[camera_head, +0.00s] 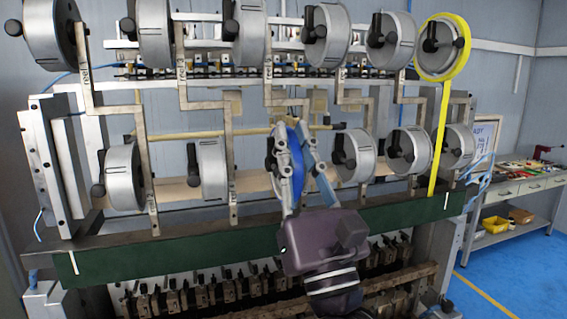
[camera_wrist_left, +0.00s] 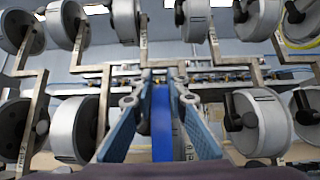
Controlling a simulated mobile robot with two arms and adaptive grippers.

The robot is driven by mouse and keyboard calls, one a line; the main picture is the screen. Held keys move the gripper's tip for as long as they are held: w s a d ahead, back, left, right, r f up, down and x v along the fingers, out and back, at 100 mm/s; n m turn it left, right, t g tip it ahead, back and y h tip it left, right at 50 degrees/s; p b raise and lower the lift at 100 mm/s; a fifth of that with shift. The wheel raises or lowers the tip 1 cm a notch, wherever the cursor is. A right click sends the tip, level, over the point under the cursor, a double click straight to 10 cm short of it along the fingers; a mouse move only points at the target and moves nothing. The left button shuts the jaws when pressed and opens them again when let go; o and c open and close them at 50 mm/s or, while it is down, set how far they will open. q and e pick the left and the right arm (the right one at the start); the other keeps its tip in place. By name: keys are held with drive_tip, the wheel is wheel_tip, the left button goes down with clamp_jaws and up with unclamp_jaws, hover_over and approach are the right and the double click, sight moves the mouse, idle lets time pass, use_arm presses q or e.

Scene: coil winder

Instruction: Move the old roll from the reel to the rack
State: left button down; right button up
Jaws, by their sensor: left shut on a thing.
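A blue roll (camera_head: 291,152) sits at a reel in the middle of the lower row, with a dark knob on its left side. It is seen edge-on in the left wrist view (camera_wrist_left: 162,122), between the two blue finger pads. My left gripper (camera_head: 290,140) reaches up from below and is shut on the blue roll, one finger on each side. The fingers hide part of the roll and reel, so I cannot tell whether the roll is still on its hub. My right gripper is not in view. I cannot make out which structure is the rack.
Grey reels with dark knobs stand on both sides, such as one at the left (camera_head: 211,170) and one close by at the right (camera_head: 350,155). A yellow roll (camera_head: 445,47) hangs top right, its yellow strip running down. A green beam (camera_head: 170,243) crosses below. A workbench (camera_head: 520,185) stands far right.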

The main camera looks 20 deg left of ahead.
use_arm(q)
drive_tip(key=shift+s+a, duration=0.2)
drive_tip(key=shift+a, duration=0.1)
idle(0.5)
drive_tip(key=c, duration=2.2)
unclamp_jaws()
drive_tip(key=shift+c, duration=0.2)
drive_tip(key=shift+w+f, duration=0.1)
drive_tip(key=shift+c, duration=0.4)
clamp_jaws()
drive_tip(key=shift+p, duration=0.35)
